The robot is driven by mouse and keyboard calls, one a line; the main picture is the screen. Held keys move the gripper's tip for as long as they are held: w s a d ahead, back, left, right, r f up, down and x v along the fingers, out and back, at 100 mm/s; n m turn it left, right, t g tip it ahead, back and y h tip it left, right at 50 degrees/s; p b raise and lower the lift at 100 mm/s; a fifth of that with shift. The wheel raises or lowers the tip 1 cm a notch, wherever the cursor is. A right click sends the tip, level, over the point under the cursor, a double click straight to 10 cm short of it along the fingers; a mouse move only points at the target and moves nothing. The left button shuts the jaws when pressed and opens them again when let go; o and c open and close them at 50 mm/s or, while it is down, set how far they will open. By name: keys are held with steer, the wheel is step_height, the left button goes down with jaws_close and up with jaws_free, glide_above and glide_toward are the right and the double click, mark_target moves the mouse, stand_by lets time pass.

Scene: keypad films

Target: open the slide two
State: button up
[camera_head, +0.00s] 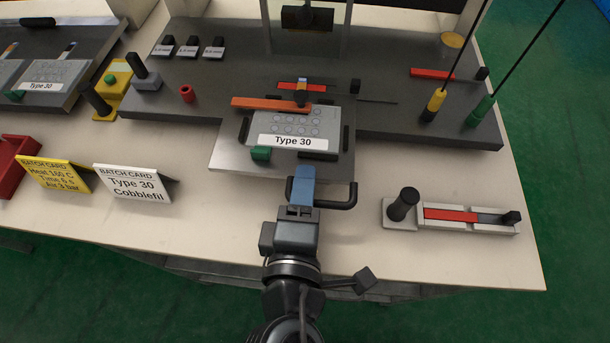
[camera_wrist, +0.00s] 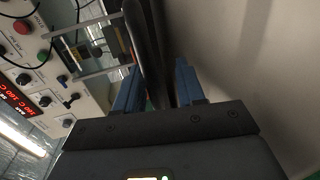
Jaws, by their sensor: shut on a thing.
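The slide (camera_head: 228,158) is a grey metal plate sticking out from the front of the dark machine base, with a plate labelled "Type 30" (camera_head: 325,128) on it. A black bar handle (camera_head: 345,196) stands in front of the slide. My gripper (camera_head: 302,182), with blue fingers, is shut on this handle near its left part. In the wrist view the dark handle (camera_wrist: 148,50) passes between the blue fingers (camera_wrist: 160,90). The fingers hide part of the handle.
Batch cards (camera_head: 135,184) stand left on the table. A fixture with a red strip (camera_head: 450,214) lies right. The table between handle and fixture is clear.

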steer(key=shift+o, duration=0.6)
steer(key=shift+f, duration=0.15)
steer(key=shift+w+r, duration=0.1)
steer(key=shift+r, duration=0.15)
steer(key=shift+b+v, duration=0.35)
steer(key=shift+v, duration=3.6)
steer(key=shift+f, duration=0.15)
